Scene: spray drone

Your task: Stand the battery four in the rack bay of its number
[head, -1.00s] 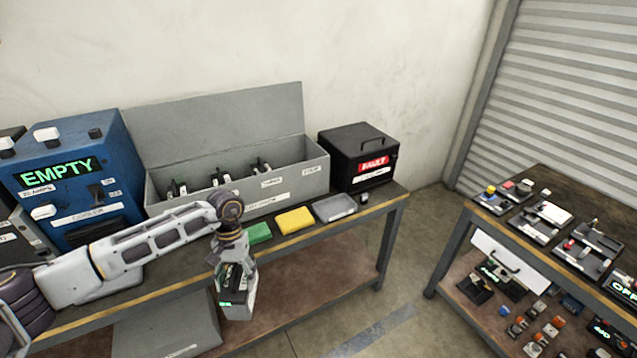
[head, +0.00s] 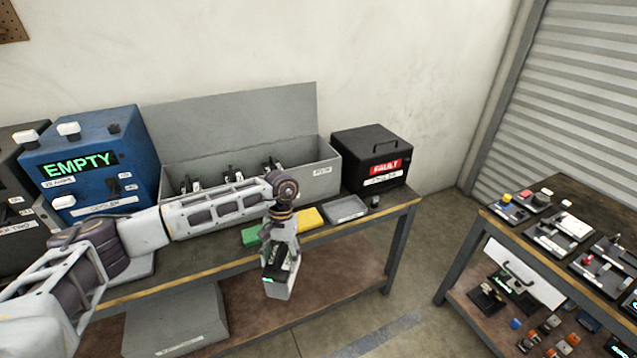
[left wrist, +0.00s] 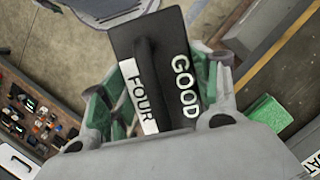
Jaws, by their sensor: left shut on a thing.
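My left gripper (head: 281,246) is shut on battery four (head: 277,259) and holds it in the air in front of the bench's front edge. In the left wrist view battery four (left wrist: 155,75) is a black block with a "FOUR" label and the word "GOOD", between the gripper's fingers (left wrist: 157,100). The grey rack (head: 327,177) stands at the back of the bench with its lid up. Several black handles show in its left and middle part. A label that seems to read "FOUR" (head: 322,171) is at the right end of its front. My right gripper is not in view.
A blue cooler box (head: 90,165) showing "EMPTY" stands left of the rack. A black box (head: 370,158) marked "FAULT" stands right of it. Green (head: 252,236) and yellow (head: 310,219) pads and a grey tray (head: 345,209) lie along the bench front.

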